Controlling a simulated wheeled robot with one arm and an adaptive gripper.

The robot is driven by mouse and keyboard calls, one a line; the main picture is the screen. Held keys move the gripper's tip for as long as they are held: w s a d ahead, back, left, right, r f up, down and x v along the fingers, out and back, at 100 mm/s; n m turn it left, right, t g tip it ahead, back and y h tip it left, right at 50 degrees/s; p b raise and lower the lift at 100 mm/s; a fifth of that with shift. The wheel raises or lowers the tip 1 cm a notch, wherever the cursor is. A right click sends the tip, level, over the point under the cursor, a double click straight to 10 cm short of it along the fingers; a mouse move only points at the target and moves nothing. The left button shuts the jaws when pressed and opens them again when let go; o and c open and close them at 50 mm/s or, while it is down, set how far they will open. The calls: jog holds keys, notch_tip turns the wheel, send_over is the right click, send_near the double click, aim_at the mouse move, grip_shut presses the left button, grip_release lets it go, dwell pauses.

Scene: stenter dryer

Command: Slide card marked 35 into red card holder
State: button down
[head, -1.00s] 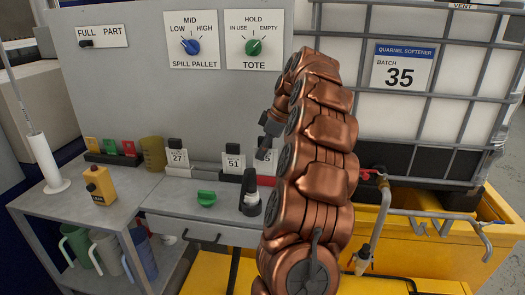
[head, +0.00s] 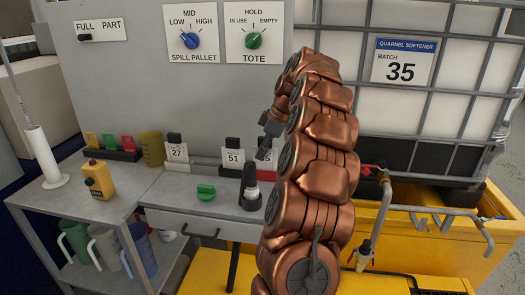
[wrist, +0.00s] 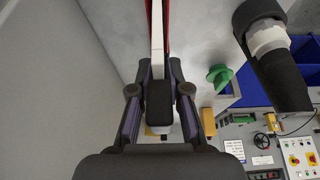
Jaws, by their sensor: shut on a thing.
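The card marked 35 (head: 268,156) is white with black print. It stands at the back of the grey bench, partly hidden by my arm. In the wrist view my gripper (wrist: 158,85) is shut on the card's black top grip, with the white card (wrist: 157,45) seen edge-on between the fingers. The red card holder (head: 265,176) shows as a small red patch below the card. A red strip (wrist: 163,10) shows at the top of the wrist view, in line with the card. Whether the card's lower edge is inside the holder cannot be told.
A black-and-white knobbed post (head: 250,188) and a green knob (head: 206,192) are in front. A grey panel (head: 130,80) rises behind; a caged tote (head: 455,110) stands right.

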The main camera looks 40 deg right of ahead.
jog(key=shift+f+b, duration=0.35)
jog(key=shift+f, duration=0.2)
jog(key=c, duration=1.1)
grip_release()
jog(key=shift+o, duration=0.2)
jog(key=shift+v, duration=3.3)
jog(key=shift+s+r, duration=0.15)
jog(key=shift+r, duration=0.25)
jog(key=shift+r, duration=0.1)
